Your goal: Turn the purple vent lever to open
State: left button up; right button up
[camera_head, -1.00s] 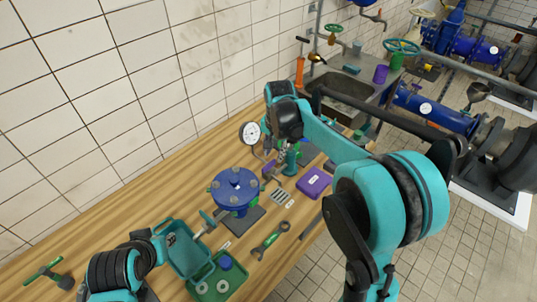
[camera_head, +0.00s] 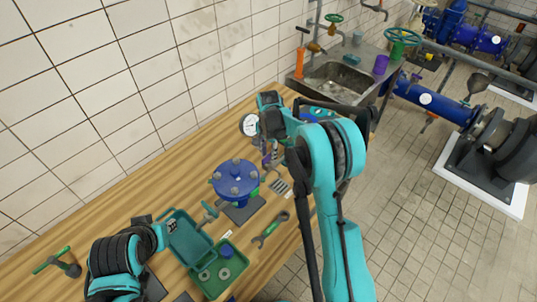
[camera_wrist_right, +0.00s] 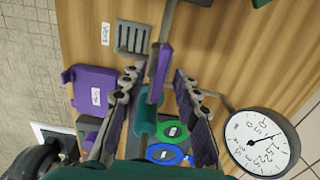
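The purple vent lever (camera_wrist_right: 158,74) shows in the right wrist view, standing between the two fingers of my right gripper (camera_wrist_right: 157,88). The fingers are apart, one on each side of it, with gaps visible. In the head view, my right gripper (camera_head: 269,155) points down at the bench beside the gauge, and its arm hides part of the area. A grey slotted vent plate (camera_wrist_right: 131,38) and a white "Vent" label (camera_wrist_right: 105,33) lie near the lever. My left gripper (camera_head: 169,228) is by the teal case; its fingers are too small to judge.
A pressure gauge (camera_wrist_right: 261,141) stands close to the right finger. A purple labelled box (camera_wrist_right: 95,92) lies left of the gripper. A blue flanged vessel (camera_head: 237,180), an open teal case (camera_head: 190,241), a green tray (camera_head: 207,287) and a wrench (camera_head: 271,229) occupy the bench.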

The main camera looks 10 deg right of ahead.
jog(key=shift+f, duration=0.15)
grip_shut()
jog(key=shift+n, duration=0.4)
jog(key=n+b, duration=0.1)
jog(key=n, duration=0.1)
jog(key=shift+n+b, duration=0.3)
jog(key=shift+n, duration=0.1)
jog(key=n+b, duration=0.1)
jog(key=n, duration=0.2)
jog(key=shift+n, duration=0.3)
jog(key=n+b, duration=0.1)
jog(key=n, duration=0.4)
jog(key=n+b, duration=0.1)
jog(key=n, duration=0.4)
jog(key=shift+n, duration=0.4)
